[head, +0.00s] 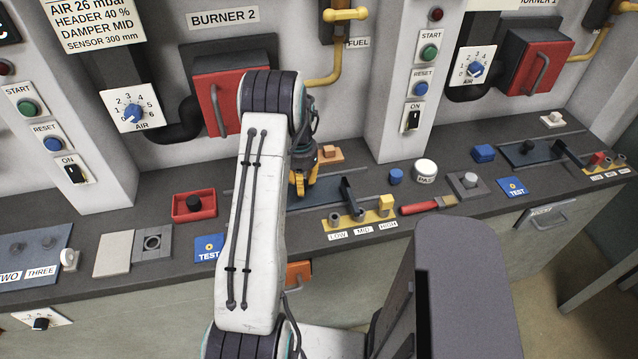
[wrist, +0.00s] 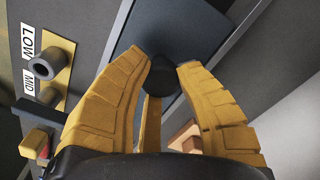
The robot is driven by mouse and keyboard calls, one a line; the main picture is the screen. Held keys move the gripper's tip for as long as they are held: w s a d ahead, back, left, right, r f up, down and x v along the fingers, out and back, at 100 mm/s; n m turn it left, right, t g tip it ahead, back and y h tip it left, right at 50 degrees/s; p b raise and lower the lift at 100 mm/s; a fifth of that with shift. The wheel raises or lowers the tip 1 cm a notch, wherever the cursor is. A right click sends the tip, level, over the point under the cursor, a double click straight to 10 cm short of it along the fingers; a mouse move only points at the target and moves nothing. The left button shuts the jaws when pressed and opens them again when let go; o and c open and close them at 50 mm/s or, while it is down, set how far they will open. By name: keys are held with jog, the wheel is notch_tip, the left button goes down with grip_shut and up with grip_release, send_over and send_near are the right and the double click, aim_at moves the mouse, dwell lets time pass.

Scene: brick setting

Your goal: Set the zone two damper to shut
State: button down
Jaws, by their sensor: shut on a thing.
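My gripper (head: 302,190) reaches down to the counter below the BURNER 2 box. In the wrist view its yellow fingers (wrist: 163,75) are shut on a black knob (wrist: 168,76). A dark blue-grey slide plate (wrist: 165,35) lies beyond the knob. In the head view the arm and fingers hide the knob and much of the slide. Beside the slide is a yellow strip with posts labelled LOW, MID and HIGH (head: 388,225). A dark bracket (head: 349,195) stands near the MID post. I cannot read a zone two label on this slide.
A panel (head: 35,252) labelled TWO and THREE lies at the far left. A wooden block (head: 328,154) sits behind the gripper. A red-handled tool (head: 420,208) lies to the right.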

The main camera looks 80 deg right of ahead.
jog(key=w+a+b, duration=0.1)
jog(key=w, duration=0.3)
jog(key=w+a+b, duration=0.1)
jog(key=w+a, duration=0.1)
jog(key=w, duration=0.2)
jog(key=w+a, duration=0.2)
jog(key=w, duration=0.3)
jog(key=shift+a+f+b, duration=0.15)
jog(key=shift+a+b, duration=0.1)
jog(key=shift+b, duration=0.15)
jog(key=c, duration=1.3)
grip_release()
jog(key=o, duration=0.3)
jog(key=shift+w, duration=0.15)
jog(key=shift+o, duration=0.9)
jog(key=shift+d+r, duration=0.15)
jog(key=shift+r, duration=0.5)
notch_tip(320, 180, up, 11)
jog(key=shift+f, duration=0.1)
